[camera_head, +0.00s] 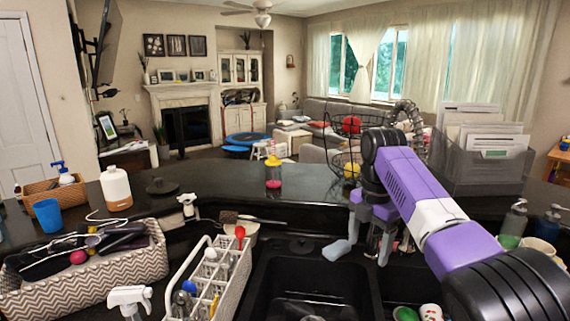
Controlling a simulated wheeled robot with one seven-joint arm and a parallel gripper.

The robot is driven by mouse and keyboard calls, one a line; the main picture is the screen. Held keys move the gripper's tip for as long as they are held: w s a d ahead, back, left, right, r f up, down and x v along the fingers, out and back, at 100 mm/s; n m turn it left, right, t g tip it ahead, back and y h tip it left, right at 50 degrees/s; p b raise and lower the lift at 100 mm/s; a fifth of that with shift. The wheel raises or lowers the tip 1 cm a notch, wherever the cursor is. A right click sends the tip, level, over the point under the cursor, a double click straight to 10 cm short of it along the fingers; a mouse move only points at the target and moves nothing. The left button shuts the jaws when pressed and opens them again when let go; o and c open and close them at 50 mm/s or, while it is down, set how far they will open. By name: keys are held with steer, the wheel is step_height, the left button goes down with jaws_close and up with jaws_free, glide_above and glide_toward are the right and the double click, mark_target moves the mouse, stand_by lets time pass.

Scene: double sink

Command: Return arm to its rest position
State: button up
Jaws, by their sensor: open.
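My arm (425,205), purple, white and black, reaches in from the lower right and bends down at its far end. My gripper (369,243) hangs from it, pointing down near the back rim of the black double sink (262,290). Its two grey fingers are spread apart and nothing shows between them. A pale blue sponge or block (336,250) lies just left of the fingers, apart from them as far as I can tell. The arm hides part of the counter and the right basin.
A white caddy (235,285) and a patterned basket (150,262) crowd the left. A wire basket (345,160) stands behind my gripper, and a grey file holder (480,165) stands right. Soap bottles (513,220) stand at far right. The raised counter's middle (225,180) is mostly clear.

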steer(key=w+a+r+m+t, duration=0.2)
steer(key=w+r+m+t, duration=0.25)
steer(key=w, duration=0.35)
steer(key=w+a+f+m+t+y+b, duration=0.2)
steer(key=w+a+f+m+t+y, duration=0.1)
steer(key=a+f+m+t, duration=0.4)
steer(key=s+d+f+m+t+b, duration=0.1)
steer(key=s+f, duration=0.4)
steer(key=s, duration=0.5)
steer(key=s+d+f+m+t+h+b, duration=0.1)
steer(key=s+f+m+t, duration=0.2)
steer(key=s, duration=0.7)
steer(key=s+d+f+m+t+b, duration=0.1)
steer(key=s+d+f+m+t, duration=0.1)
steer(key=s+f+m, duration=0.4)
steer(key=shift+s+f+m+t, duration=0.2)
steer(key=shift+s+m, duration=0.05)
steer(key=shift+s, duration=0.9)
steer(key=shift+s+f+m+t, duration=0.15)
steer(key=shift+s+f+m, duration=0.05)
steer(key=shift+s, duration=0.95)
steer(key=s+d+f+m+g+h+b, duration=0.1)
steer(key=s+d+f+b, duration=0.1)
steer(key=s, duration=1.5)
steer(key=s+d+f+m+g+h+b, duration=0.1)
steer(key=s+d+f+g+b, duration=0.1)
steer(key=s, duration=1.6)
steer(key=shift+s+d+g+b, duration=0.3)
steer(key=shift+d+b, duration=0.2)
steer(key=shift+d, duration=0.05)
